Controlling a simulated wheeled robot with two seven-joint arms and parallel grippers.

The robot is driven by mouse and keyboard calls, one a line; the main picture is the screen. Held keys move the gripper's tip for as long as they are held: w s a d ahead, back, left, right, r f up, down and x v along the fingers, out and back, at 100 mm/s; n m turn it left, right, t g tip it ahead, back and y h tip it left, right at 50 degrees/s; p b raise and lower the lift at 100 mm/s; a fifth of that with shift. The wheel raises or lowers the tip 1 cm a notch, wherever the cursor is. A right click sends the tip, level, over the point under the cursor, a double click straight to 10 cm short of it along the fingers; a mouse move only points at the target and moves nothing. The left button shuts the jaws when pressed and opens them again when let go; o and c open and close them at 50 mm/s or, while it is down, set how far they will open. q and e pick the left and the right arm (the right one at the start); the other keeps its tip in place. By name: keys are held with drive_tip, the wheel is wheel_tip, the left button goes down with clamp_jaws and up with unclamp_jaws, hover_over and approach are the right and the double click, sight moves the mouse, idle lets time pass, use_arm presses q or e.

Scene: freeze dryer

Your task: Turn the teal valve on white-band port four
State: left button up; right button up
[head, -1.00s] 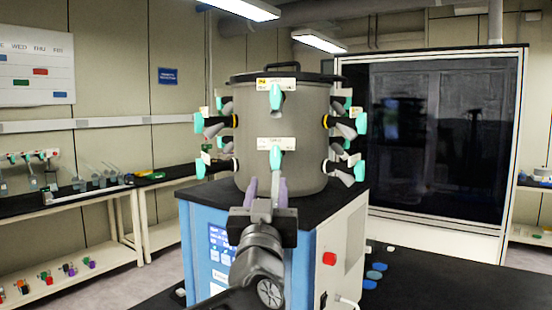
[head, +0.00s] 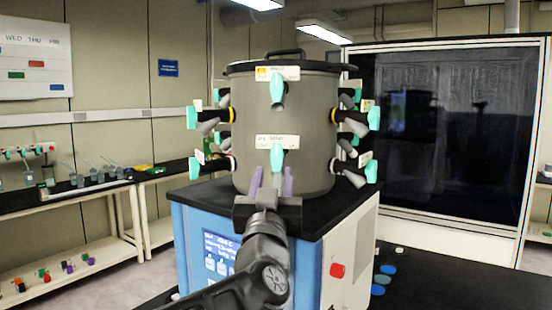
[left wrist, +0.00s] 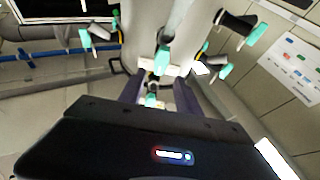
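The grey drum (head: 310,120) of the freeze dryer carries ports with teal valves in two rows; yellow bands show on upper side ports, pale bands on lower ones. A teal valve (head: 277,157) hangs upright at the lower front port, under a white label (head: 278,141) whose text is too small to read surely. My left gripper (head: 272,181) is open just below and in front of this valve, its purple-grey fingers apart. In the left wrist view, a teal valve (left wrist: 151,101) shows between the open fingers; contact cannot be told. My right gripper is not in view.
The drum stands on a black top over a blue and white cabinet with a screen (head: 218,250) and a red button (head: 337,270). Side valves (head: 374,117) stick out left and right. A dark glass-fronted cabinet (head: 445,130) stands at right; benches (head: 60,198) stand at left.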

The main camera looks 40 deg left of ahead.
sight(276, 155)
use_arm(q)
drive_tip(key=p+x, duration=0.2)
drive_tip(key=x, duration=0.4)
drive_tip(key=shift+w, duration=0.1)
drive_tip(key=shift+w+a+r, duration=0.15)
drive_tip(key=shift+w+a, duration=0.15)
drive_tip(key=shift+w, duration=0.05)
drive_tip(key=shift+c, duration=0.2)
clamp_jaws()
